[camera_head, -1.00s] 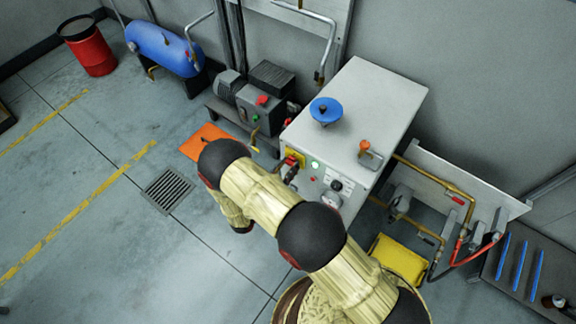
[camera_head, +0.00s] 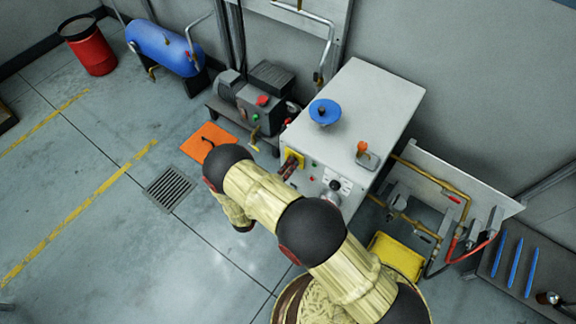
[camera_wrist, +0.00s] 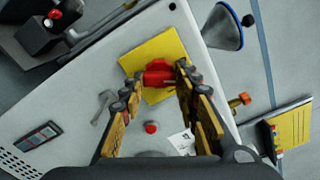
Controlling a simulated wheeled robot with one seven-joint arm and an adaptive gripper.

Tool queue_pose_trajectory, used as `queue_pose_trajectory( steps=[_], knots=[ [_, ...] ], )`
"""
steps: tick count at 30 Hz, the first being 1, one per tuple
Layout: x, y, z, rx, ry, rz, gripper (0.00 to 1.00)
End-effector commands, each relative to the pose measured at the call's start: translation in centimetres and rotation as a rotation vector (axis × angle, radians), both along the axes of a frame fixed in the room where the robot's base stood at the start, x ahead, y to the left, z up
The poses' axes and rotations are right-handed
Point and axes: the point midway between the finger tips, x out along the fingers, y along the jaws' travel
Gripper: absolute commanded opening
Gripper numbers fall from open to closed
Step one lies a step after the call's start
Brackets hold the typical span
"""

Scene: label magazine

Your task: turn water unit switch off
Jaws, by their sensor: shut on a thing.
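The water unit is a white cabinet (camera_head: 368,100) right of centre in the head view. Its front panel bears a red rotary switch on a yellow plate (camera_head: 299,157). In the wrist view the red switch (camera_wrist: 158,74) lies between my fingertips, with the yellow plate (camera_wrist: 160,48) behind it. My gripper (camera_wrist: 155,80) is shut on the switch; in the head view it reaches the panel (camera_head: 288,168), partly hidden by my arm. A small red lamp or button (camera_wrist: 151,128) sits on the panel beside the plate. The green lamp (camera_head: 313,163) looks dim.
The floor with a drain grate (camera_head: 168,189) is open.

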Motion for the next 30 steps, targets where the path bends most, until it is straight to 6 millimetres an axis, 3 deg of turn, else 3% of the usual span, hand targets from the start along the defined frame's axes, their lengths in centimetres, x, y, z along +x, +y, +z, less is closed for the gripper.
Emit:
queue_pose_trajectory(
  steps=[15,30],
  knots=[
    [0.07,0.13,0.06,-0.302,0.237,0.003,0.06],
    [0.08,0.15,0.03,-0.383,0.300,0.003,0.06]
  ],
)
